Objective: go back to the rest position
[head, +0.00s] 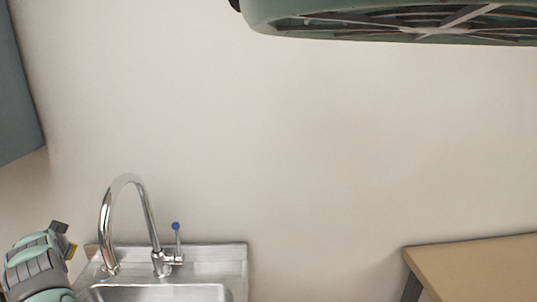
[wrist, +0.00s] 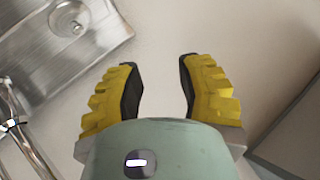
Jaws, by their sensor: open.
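My gripper (wrist: 160,88) is open in the wrist view, with its two yellow, black-padded fingers apart and nothing between them. Behind the fingers is a plain pale wall. In the head view my gripper (head: 66,240) shows only in part at the lower left edge, left of the faucet. There its fingers are too small and too hidden to make out well.
A steel sink (head: 215,262) with a curved chrome faucet (head: 105,215) and blue-tipped lever (head: 177,240) is at lower left. A wooden table (head: 480,262) stands lower right. A grey-blue cabinet (head: 18,100) is upper left. A green round object (head: 400,22) hangs above.

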